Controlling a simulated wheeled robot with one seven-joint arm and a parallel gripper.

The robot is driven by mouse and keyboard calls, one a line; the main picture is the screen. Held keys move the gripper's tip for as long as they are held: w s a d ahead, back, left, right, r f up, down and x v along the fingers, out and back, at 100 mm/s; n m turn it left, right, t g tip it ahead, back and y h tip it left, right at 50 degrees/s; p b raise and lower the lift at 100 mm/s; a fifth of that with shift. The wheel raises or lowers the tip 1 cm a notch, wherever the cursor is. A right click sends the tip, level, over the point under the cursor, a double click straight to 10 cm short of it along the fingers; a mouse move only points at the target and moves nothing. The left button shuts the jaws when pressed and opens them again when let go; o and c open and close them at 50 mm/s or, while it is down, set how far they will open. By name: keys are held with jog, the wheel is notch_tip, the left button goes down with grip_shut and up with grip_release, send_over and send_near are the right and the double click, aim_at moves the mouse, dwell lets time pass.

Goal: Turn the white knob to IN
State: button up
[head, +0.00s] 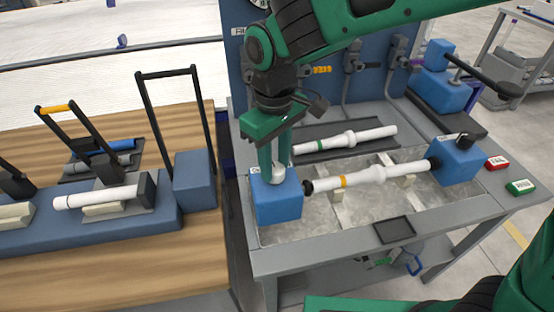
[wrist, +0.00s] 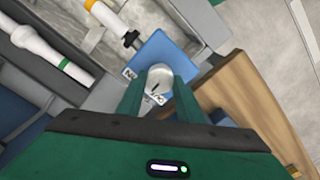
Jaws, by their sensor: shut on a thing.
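The white knob (head: 277,176) sits on top of the left blue block (head: 276,204) at the near left of the grey bench. My gripper (head: 275,167) points down over it and is shut on the knob, one finger on each side. In the wrist view the round knob (wrist: 161,74) shows between the two green fingers, on the blue block (wrist: 164,49). A small dark mark on the knob points toward the OUT label (wrist: 155,97). The IN label (wrist: 129,73) lies beside the knob, to the left in that view.
A white pipe with an orange band (head: 368,175) lies between the left block and a right blue block (head: 456,160). Another white pipe with a green band (head: 345,140) lies on a dark tray behind. Red (head: 497,163) and green (head: 520,187) buttons are at right. A wooden table (head: 120,240) stands left.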

jog(key=m, duration=0.4)
jog(key=shift+w+r+m, duration=0.1)
jog(key=shift+w+m, duration=0.2)
jog(key=shift+m, duration=0.1)
jog(key=m, duration=0.3)
jog(key=shift+m, duration=0.3)
jog(key=m, duration=0.4)
jog(key=shift+s+m, duration=0.1)
jog(key=shift+m, duration=1.6)
jog(key=o, duration=1.1)
jog(key=shift+s, duration=0.1)
jog(key=shift+c, duration=0.2)
